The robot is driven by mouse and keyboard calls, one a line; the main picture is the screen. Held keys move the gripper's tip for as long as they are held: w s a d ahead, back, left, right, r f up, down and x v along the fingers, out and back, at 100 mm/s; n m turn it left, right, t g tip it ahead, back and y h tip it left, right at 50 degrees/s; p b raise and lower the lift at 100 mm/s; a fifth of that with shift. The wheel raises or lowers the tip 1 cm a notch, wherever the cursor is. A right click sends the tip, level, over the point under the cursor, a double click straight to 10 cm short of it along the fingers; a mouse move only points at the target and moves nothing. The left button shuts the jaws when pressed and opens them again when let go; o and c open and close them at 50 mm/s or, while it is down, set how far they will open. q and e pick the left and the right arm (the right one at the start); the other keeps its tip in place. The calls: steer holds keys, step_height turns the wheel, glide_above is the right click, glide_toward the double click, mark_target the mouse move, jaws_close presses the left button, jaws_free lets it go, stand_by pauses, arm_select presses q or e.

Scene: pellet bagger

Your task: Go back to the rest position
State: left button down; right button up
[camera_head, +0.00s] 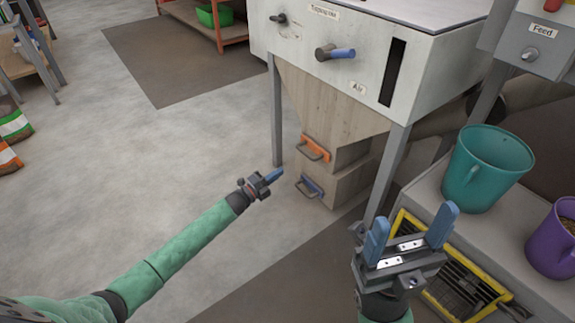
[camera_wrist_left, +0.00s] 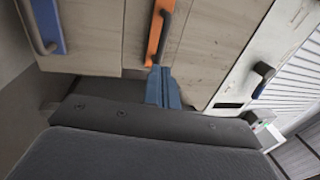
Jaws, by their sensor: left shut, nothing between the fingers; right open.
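My left gripper (camera_head: 272,177) reaches in from the left over the floor, in front of the bagger's wooden hopper. Its blue fingers are shut with nothing between them, and they also show in the left wrist view (camera_wrist_left: 162,88). My right gripper (camera_head: 411,235) is open and empty, its two blue fingers apart, over the yellow-framed grate. The orange handle (camera_head: 315,147) and the blue handle (camera_head: 312,187) are on the wooden drawers beyond the left gripper. In the left wrist view the orange handle (camera_wrist_left: 155,32) appears behind the fingertips; I cannot tell the gap.
The white machine (camera_head: 340,45) stands on grey legs (camera_head: 386,172). A teal bucket (camera_head: 487,168) and a purple bucket (camera_head: 555,243) stand on a ledge at the right, close to my right gripper. The yellow-framed grate (camera_head: 400,218) lies below it. Open floor (camera_head: 170,140) spreads at the left.

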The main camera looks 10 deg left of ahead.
arm_select(q)
steer(key=shift+p+v, duration=0.35)
steer(key=shift+v, duration=1.65)
